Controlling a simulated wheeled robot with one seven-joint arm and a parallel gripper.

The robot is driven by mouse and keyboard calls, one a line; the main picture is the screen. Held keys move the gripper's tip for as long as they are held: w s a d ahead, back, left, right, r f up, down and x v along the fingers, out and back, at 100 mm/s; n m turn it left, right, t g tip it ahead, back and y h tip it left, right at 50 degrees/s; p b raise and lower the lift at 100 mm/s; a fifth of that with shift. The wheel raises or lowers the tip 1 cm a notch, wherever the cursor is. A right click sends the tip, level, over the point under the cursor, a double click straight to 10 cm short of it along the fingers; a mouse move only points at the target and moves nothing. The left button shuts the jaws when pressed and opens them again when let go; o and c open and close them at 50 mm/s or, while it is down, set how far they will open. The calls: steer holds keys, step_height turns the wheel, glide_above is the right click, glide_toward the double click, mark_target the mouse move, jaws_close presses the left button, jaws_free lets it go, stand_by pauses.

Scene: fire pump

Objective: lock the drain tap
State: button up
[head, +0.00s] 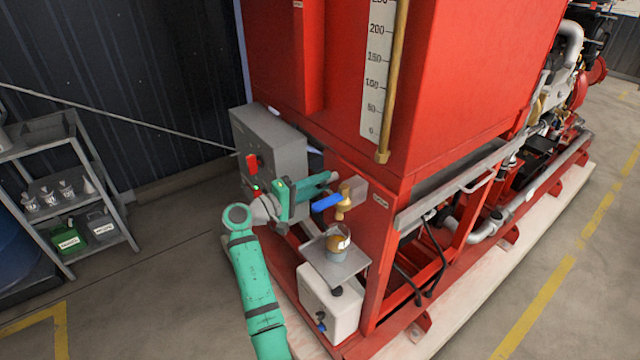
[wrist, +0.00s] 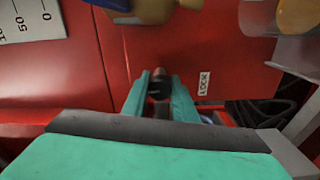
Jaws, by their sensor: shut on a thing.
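The brass drain tap (head: 343,200) sticks out of the red tank's front, with its blue handle (head: 326,203) pointing left. Its brass body (wrist: 150,8) shows at the wrist view's top edge. My gripper (head: 328,178) reaches in from the left, just behind and above the blue handle in the head picture. In the wrist view, my fingers (wrist: 160,88) are shut on a small dark, round-ended thing (wrist: 158,88) in front of the red panel. I cannot tell what it is; my fingers hide most of it. A white LOCK label (wrist: 204,83) is beside them.
A cup (head: 338,243) stands on a small metal tray (head: 350,265) below the tap. A grey box (head: 275,140) with red switches is beside my gripper. A white container (head: 325,308) sits below. A shelf (head: 60,160) stands at left, with open floor between.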

steer(key=shift+f+m, duration=0.1)
steer(key=shift+m, duration=0.5)
steer(key=o, duration=1)
steer(key=shift+o, duration=0.2)
steer(key=v, duration=1)
steer(key=shift+s+a, duration=0.2)
steer(key=shift+a, duration=0.1)
